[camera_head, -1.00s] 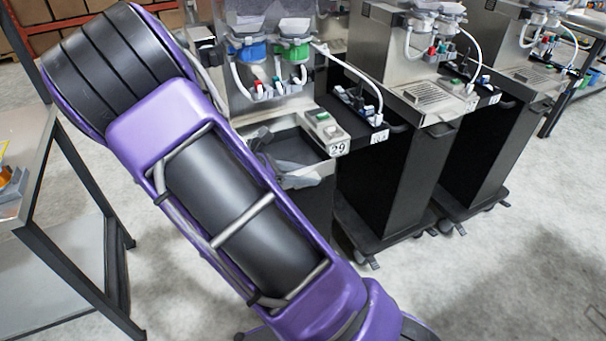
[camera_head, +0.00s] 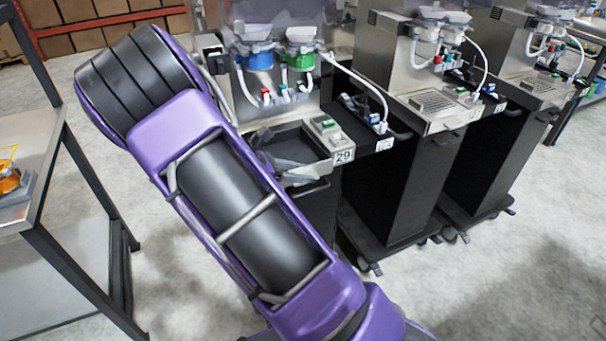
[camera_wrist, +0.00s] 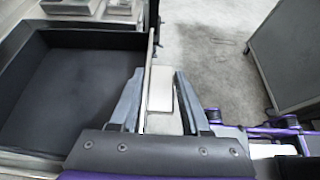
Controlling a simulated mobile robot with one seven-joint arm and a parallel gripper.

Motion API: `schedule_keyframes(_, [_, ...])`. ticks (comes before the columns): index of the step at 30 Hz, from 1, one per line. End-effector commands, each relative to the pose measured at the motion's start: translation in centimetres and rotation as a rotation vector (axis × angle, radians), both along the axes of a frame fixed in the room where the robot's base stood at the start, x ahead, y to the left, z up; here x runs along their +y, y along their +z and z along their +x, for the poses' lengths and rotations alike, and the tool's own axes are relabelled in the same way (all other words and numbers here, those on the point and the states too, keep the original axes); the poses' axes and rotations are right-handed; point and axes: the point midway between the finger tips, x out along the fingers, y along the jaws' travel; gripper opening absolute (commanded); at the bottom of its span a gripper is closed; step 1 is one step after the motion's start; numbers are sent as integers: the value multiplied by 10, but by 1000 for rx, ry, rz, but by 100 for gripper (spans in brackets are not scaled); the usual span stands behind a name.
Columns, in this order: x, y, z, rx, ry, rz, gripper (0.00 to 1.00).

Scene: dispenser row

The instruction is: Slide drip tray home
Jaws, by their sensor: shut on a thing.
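The drip tray (camera_wrist: 62,92) is an open dark tray with a pale metal front wall, at the left of the wrist view. In the head view the tray (camera_head: 290,147) sits at the front of the dispenser marked 29 (camera_head: 343,157), beside its button panel. My gripper (camera_wrist: 158,85) is shut on the pale handle (camera_wrist: 160,97) at the tray's front, one finger on each side. In the head view my fingers (camera_head: 287,165) show at the tray's front left, and my arm hides the tray's left end. I cannot tell how deep the tray sits.
Blue and green valves (camera_head: 301,62) with white hoses hang above the tray. Another dispenser (camera_head: 432,105) with a grated tray stands to the right. A metal-topped table (camera_head: 30,190) with an orange item is at the left. Open concrete floor lies in front.

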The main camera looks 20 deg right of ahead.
Motion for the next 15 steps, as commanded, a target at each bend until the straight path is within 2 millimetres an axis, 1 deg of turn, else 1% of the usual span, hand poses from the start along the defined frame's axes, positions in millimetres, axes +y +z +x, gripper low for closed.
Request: schedule_keyframes(15, [0,1,19,-2,-1,-1,0])
